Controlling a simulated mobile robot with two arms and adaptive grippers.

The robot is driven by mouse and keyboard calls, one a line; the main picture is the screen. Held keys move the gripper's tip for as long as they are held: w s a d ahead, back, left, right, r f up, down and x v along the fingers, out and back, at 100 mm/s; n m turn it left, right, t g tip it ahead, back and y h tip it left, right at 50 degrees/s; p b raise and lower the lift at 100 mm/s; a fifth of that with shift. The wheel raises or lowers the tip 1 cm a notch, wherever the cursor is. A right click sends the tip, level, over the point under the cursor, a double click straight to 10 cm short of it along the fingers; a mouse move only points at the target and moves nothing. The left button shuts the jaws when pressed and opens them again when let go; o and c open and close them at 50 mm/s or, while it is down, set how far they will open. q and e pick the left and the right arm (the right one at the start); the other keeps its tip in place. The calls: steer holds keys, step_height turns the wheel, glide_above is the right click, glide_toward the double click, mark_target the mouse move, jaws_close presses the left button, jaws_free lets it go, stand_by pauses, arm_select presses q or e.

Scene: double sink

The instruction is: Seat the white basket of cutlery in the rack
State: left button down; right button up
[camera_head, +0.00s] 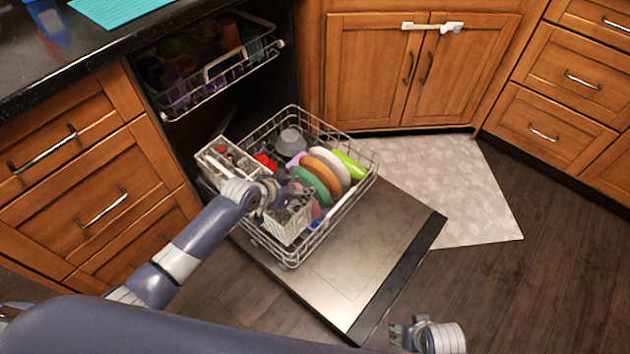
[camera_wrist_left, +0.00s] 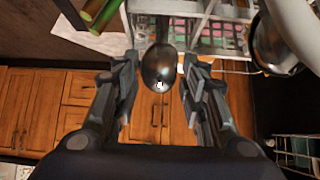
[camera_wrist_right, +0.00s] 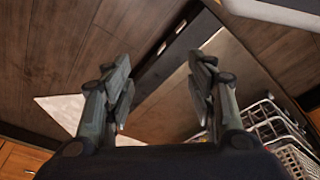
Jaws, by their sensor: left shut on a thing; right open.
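The white basket (camera_head: 287,228) of cutlery is at the near-left part of the pulled-out lower rack (camera_head: 320,240). Whether it rests on the rack floor or hangs above it I cannot tell. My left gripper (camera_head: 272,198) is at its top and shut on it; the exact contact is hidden. In the left wrist view, the basket (camera_wrist_left: 207,15) shows at the top, and a dark spoon bowl (camera_wrist_left: 159,66) shows between the fingers. My right gripper (camera_head: 403,335) is open and empty, low at the bottom of the head view, apart from the rack; its spread fingers show in its wrist view (camera_wrist_right: 160,88).
Plates (camera_head: 318,175), a grey bowl (camera_head: 290,142) and a second, compartmented caddy (camera_head: 213,165) occupy the rack. The upper rack (camera_head: 215,85) holds cups.

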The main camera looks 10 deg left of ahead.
arm_select(q)
steer(key=shift+w+a+f, duration=0.1)
steer(key=shift+f, duration=0.1)
arm_select(e)
steer(key=shift+s+d+f, duration=0.2)
steer(key=shift+s+f, duration=0.15)
arm_select(q)
steer(key=shift+r+p, duration=0.1)
steer(key=shift+p, duration=0.25)
steer(key=shift+f+b, duration=2.15)
steer(key=shift+f, duration=0.8)
arm_select(e)
steer(key=w+v, duration=0.2)
steer(key=v, duration=1)
steer(key=shift+w+r+t, duration=0.4)
steer(key=shift+w+r, duration=0.25)
steer(key=shift+w, duration=0.05)
steer(key=shift+f, duration=0.2)
steer(key=shift+w+f, duration=0.1)
steer(key=shift+f, duration=0.5)
